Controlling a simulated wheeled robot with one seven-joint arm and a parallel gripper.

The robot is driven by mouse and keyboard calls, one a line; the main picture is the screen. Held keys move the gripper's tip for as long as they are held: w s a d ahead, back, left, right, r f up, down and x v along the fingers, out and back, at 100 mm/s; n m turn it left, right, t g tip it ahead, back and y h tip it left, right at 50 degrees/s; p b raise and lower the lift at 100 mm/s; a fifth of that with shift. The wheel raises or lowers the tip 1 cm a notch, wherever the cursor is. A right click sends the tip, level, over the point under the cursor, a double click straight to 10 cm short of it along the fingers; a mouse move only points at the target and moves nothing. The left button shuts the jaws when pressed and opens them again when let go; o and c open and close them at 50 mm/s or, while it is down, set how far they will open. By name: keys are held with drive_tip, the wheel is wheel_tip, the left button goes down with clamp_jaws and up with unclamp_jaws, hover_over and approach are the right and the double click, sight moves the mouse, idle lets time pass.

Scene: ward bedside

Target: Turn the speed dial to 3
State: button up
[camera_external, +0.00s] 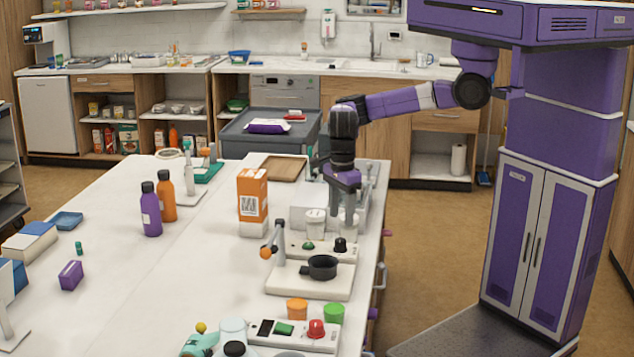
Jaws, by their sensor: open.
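My gripper (345,219) points straight down over the right edge of the white table, its fingers apart. Just below it is a black knob (340,245) on a small white unit (322,251), beside a green button (309,246). I see a small gap or near contact between the fingertips and this knob; I cannot tell which.
An orange carton (252,200) stands to the left. The table's middle is clear.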

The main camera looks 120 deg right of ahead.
sight(341, 239)
drive_tip(key=shift+f+p, duration=0.35)
drive_tip(key=shift+f, duration=3.5)
clamp_jaws()
